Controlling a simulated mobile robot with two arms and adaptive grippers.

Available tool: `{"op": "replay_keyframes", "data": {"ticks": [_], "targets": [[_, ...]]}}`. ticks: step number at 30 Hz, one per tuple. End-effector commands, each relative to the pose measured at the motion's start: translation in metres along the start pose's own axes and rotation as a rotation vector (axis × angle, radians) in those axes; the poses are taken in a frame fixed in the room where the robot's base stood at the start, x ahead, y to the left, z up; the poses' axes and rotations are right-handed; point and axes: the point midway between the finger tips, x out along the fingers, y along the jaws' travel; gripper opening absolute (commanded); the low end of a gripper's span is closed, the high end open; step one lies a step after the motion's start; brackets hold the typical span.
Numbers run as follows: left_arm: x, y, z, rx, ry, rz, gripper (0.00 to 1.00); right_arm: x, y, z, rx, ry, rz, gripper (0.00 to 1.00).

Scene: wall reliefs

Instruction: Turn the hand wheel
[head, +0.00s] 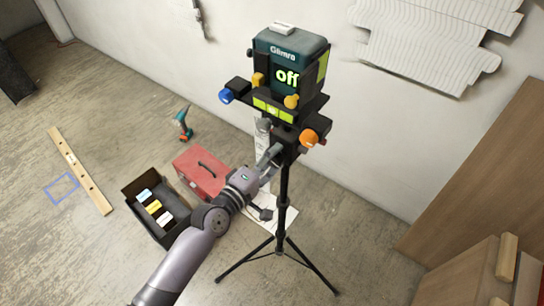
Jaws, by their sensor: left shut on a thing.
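A dark green device (287,60) marked "Glimra", with a lit "off" display, stands on a black tripod (283,205). It has a blue knob (226,96), two yellow knobs and an orange knob (309,138). I cannot tell for sure which part is the hand wheel. My left gripper (273,153) is below the device, at the dark mount (287,146) at the tripod's top. It is shut on a part there, which the fingers and mount largely hide. The orange knob is to the right of the gripper, apart from it. My right gripper is not in view.
A red toolbox (200,171) and a black box (150,226) with labelled items stand on the floor, left of the tripod. A drill (183,122) and a wooden plank (80,171) lie farther back. Wooden furniture (480,170) fills the right side. The wall is close behind the device.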

Motion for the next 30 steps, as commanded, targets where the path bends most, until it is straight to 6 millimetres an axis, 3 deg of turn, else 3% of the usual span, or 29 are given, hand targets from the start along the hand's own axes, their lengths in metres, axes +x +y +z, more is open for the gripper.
{"op": "replay_keyframes", "data": {"ticks": [18, 30], "targets": [[0.000, -0.001, 0.001, 0.557, 0.046, -0.010, 0.17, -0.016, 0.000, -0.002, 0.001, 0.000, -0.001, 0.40], [0.000, -0.002, 0.001, 0.760, 0.063, -0.013, 0.17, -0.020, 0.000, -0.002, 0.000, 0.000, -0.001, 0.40]]}}
